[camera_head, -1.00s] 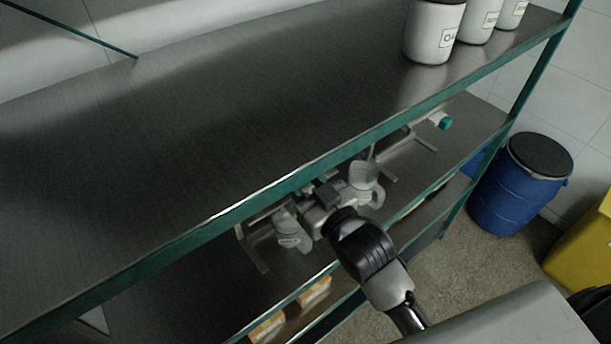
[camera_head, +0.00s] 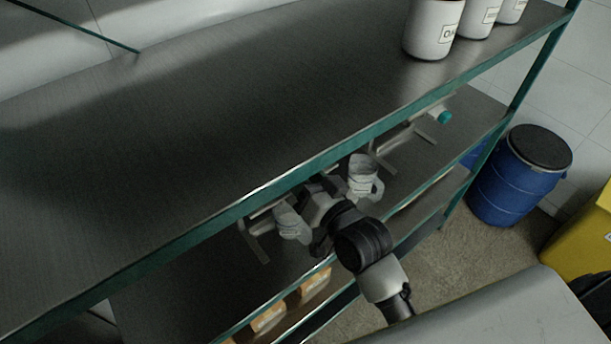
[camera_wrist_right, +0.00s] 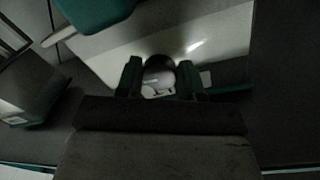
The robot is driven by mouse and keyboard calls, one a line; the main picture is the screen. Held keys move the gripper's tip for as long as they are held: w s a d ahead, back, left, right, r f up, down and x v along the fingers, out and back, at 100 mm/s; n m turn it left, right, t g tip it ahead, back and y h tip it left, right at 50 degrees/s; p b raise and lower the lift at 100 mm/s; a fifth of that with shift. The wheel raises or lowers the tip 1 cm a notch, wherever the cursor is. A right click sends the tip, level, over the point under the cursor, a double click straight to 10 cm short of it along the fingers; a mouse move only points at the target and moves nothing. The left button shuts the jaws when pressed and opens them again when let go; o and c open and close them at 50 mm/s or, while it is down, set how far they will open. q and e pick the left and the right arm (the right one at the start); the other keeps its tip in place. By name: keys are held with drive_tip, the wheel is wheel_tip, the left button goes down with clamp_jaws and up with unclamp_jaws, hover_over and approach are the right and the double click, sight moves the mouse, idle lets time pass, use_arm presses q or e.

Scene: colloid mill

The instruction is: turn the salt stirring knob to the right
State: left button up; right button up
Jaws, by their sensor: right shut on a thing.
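A dark round knob (camera_wrist_right: 158,64) with a pale part just below it sits between the fingers of my right gripper (camera_wrist_right: 160,80) in the right wrist view. The fingers are shut on it. A pale metal housing (camera_wrist_right: 215,40) lies behind it. I cannot read any salt label on it. In the head view my right gripper (camera_head: 322,190) reaches under the front edge of the upper shelf, between two whitish cups, one on the left (camera_head: 291,224) and one on the right (camera_head: 363,178). The shelf edge and my wrist hide the knob there. My left gripper is not in view.
The green-edged upper shelf (camera_head: 200,130) overhangs the gripper closely. White labelled jars (camera_head: 432,30) stand on its right end. Metal stands (camera_head: 398,150) are beside the cups. Orange boxes (camera_head: 268,318) lie lower. A blue barrel (camera_head: 520,178) stands on the floor at right.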

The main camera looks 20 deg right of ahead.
drive_tip(key=shift+f, duration=0.1)
drive_tip(key=o, duration=0.9)
drive_tip(key=shift+s, duration=0.3)
drive_tip(key=shift+b+v, duration=1.35)
drive_tip(key=shift+v, duration=3.75)
drive_tip(key=shift+d, duration=0.1)
